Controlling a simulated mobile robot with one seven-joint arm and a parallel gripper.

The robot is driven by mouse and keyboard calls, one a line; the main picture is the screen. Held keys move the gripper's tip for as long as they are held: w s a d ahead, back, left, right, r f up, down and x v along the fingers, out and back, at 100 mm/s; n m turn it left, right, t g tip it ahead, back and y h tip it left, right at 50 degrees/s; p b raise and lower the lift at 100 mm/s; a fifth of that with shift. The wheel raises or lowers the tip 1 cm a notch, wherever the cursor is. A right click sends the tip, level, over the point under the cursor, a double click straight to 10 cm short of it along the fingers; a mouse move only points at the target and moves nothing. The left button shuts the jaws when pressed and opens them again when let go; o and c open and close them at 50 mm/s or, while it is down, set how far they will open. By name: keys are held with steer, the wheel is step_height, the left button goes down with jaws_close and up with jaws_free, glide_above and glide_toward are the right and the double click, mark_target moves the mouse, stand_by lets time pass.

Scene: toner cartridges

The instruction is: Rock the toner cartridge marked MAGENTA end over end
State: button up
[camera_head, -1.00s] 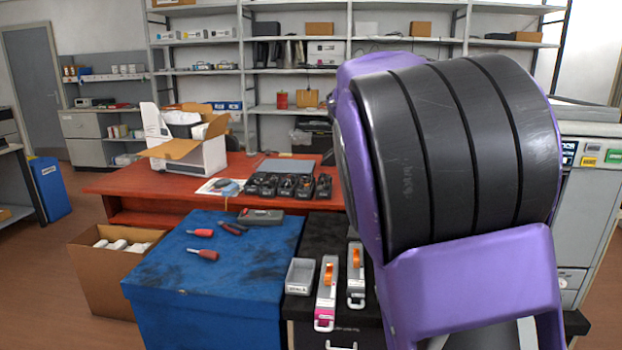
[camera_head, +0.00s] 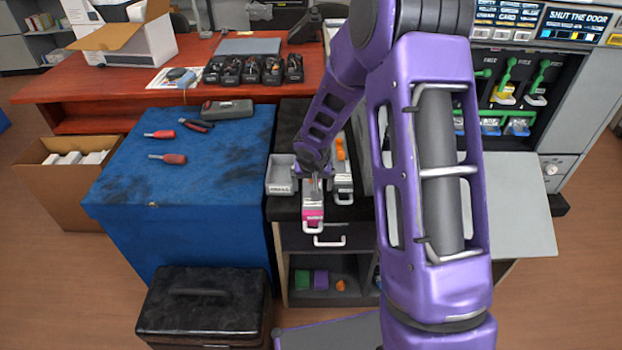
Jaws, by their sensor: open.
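The cartridge with the magenta end (camera_head: 313,214) lies on the dark top of a small cabinet, its white handle toward me. Its label is too small to read. My gripper (camera_head: 314,180) is open and points down at the far part of this cartridge. The gripper hides that part, and I cannot tell whether the fingers straddle or touch it. A second cartridge (camera_head: 343,183), with a dark end, white handle and orange piece, lies just to the right, partly behind my arm.
A grey tray (camera_head: 280,178) sits close left of the cartridges. A blue chest (camera_head: 180,215) with screwdrivers stands left, a black case (camera_head: 205,305) in front. At the right, a grey machine (camera_head: 525,190) has its door open, showing green-handled units. Several black items line the red table (camera_head: 110,92).

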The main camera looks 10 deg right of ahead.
steer(key=b+x, duration=0.4)
steer(key=x, duration=0.5)
steer(key=shift+b, duration=0.3)
steer(key=shift+c, duration=0.2)
jaws_close()
stand_by(1.0)
steer(key=shift+r, duration=0.15)
steer(key=shift+r+p, duration=2.45)
steer(key=shift+r, duration=1.05)
step_height(320, 180, up, 10)
steer(key=p, duration=0.6)
